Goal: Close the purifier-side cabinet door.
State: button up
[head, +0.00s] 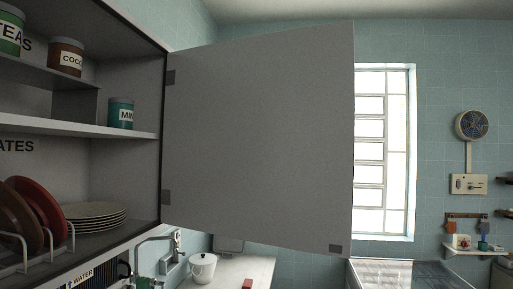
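The grey cabinet door (265,140) stands wide open in the head view. It is hinged along its left edge to the cabinet's right side (162,130) and swings out across the middle of the picture. A small dark patch (336,248) sits at its lower right corner. The open cabinet shows a shelf (110,132) with tins, and plates (95,213) below. Part of a unit labelled "WATER" (78,277) shows under the cabinet; I cannot tell if it is the purifier. My gripper is not in view.
Below the door are a tap (175,240), a white lidded pot (203,266) and a pale counter (245,270). A bright window (385,150) is behind the door's right edge.

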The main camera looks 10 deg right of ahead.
aim_at(259, 136)
jog(key=i+l+z, duration=0.3)
jog(key=l+z, duration=0.2)
jog(key=i+l+z, duration=0.35)
jog(key=z, duration=0.15)
